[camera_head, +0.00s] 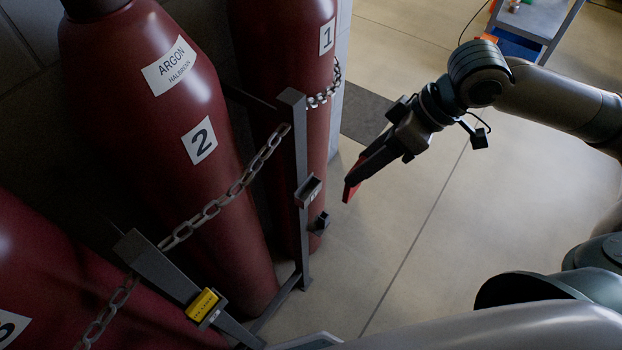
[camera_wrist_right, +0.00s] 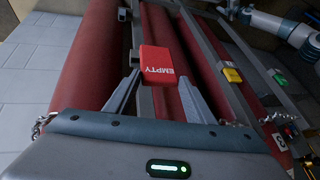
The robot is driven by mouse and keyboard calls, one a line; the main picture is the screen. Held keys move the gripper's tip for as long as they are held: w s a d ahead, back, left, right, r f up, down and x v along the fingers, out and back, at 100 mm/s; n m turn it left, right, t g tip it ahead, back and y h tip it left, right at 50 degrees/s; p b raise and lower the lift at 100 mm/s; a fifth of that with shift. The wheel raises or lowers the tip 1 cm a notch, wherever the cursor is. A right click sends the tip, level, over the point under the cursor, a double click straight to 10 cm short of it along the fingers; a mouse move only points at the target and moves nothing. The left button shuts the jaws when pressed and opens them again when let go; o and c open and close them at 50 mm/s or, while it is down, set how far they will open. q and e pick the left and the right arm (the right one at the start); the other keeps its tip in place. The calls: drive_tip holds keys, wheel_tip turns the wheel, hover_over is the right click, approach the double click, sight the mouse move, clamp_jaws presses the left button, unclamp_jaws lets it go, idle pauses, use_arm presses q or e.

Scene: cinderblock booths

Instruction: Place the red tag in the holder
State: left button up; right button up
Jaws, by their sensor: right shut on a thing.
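The red tag (camera_wrist_right: 157,62), lettered EMPTY, is held between the fingertips of my right gripper (camera_wrist_right: 160,84). In the head view, the tag (camera_head: 351,190) shows edge-on at the tip of my right gripper (camera_head: 358,178). A small dark open-topped holder (camera_head: 308,190) is on the grey post in front of cylinder 1. The tag is just right of it in the picture, with a gap between them. Any contact is not visible. In the wrist view, a grey arm at the upper right, seemingly my left, ends in a small dark gripper (camera_wrist_right: 236,13); its jaws are unclear.
Red cylinders 1 (camera_head: 290,70) and 2 (camera_head: 165,130) stand behind chains (camera_head: 228,195). A yellow tag (camera_head: 203,304) sits in another holder on the lower-left post. A cart (camera_head: 535,20) stands at the upper right. Floor right of the rack is clear.

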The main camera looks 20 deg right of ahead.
use_arm(q)
drive_tip(key=shift+g, duration=0.6)
drive_tip(key=s+a+p, duration=0.1)
drive_tip(key=s, duration=0.1)
drive_tip(key=s+a+r+p, duration=0.1)
drive_tip(key=shift+s+a+r, duration=0.15)
drive_tip(key=shift+s, duration=0.25)
use_arm(e)
drive_tip(key=w+a+f, duration=0.6)
drive_tip(key=w+a, duration=0.1)
drive_tip(key=w, duration=0.1)
drive_tip(key=shift+w+f, duration=0.2)
drive_tip(key=shift+f, duration=0.1)
drive_tip(key=shift+f+p, duration=0.6)
drive_tip(key=shift+f, duration=0.95)
use_arm(q)
drive_tip(key=shift+s+r, duration=0.25)
drive_tip(key=shift+r, duration=0.25)
use_arm(e)
drive_tip(key=shift+f, duration=0.45)
drive_tip(key=o, duration=1.4)
